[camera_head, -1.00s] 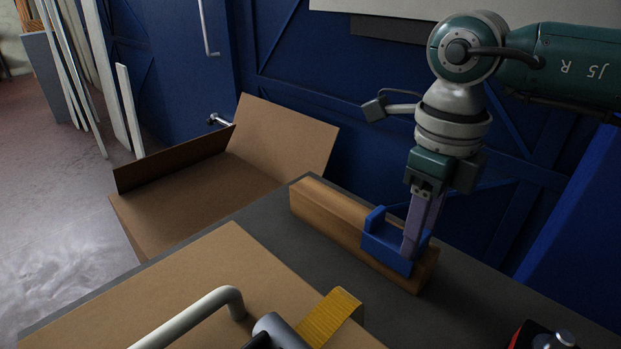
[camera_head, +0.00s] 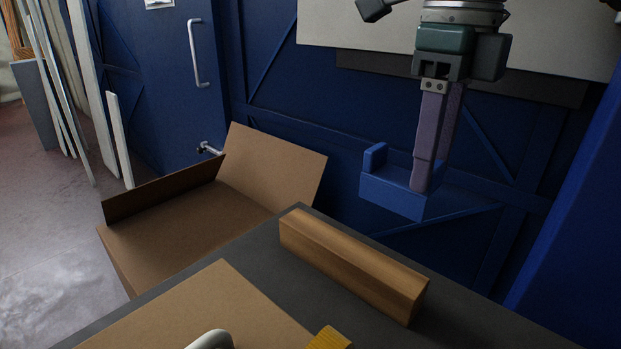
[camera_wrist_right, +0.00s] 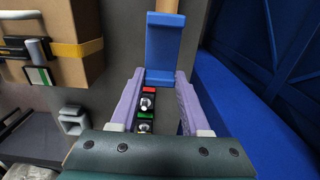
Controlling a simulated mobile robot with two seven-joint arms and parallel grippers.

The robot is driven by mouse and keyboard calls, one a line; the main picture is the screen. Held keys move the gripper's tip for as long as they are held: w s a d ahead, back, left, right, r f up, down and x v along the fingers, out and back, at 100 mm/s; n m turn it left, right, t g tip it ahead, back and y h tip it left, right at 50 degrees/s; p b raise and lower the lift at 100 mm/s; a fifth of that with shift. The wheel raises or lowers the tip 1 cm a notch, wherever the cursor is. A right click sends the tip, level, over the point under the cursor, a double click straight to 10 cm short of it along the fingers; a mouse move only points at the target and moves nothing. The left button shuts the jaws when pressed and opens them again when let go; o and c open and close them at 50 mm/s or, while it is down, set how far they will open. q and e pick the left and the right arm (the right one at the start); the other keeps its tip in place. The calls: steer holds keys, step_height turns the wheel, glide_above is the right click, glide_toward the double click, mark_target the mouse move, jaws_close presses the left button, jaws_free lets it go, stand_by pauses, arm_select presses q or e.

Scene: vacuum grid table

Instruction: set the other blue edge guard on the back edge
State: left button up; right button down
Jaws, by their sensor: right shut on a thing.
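My right gripper (camera_head: 425,188) is shut on a blue edge guard (camera_head: 392,196), an angled piece with an upright lip. It holds the guard in the air above and behind the wooden block (camera_head: 350,262), clear of it. In the right wrist view the guard (camera_wrist_right: 162,45) sits between the purple fingers (camera_wrist_right: 161,76). The cardboard box top (camera_head: 200,310) is at the lower left of the head view, with a yellow strap (camera_head: 328,340). The box (camera_wrist_right: 85,45) and strap also show in the wrist view. No second guard shows. My left gripper is out of view.
The wooden block lies on the dark grey table (camera_head: 470,325). An open cardboard carton (camera_head: 185,235) stands beyond the table's left edge. A grey curved handle (camera_head: 210,339) shows at the bottom. A control box with red and green buttons (camera_wrist_right: 147,103) shows in the wrist view. Blue panels stand behind.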

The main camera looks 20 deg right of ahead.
step_height(320, 180, up, 6)
steer(key=shift+f+p, duration=0.25)
steer(key=shift+p, duration=0.1)
steer(key=shift+r+p, duration=2)
steer(key=shift+r, duration=0.25)
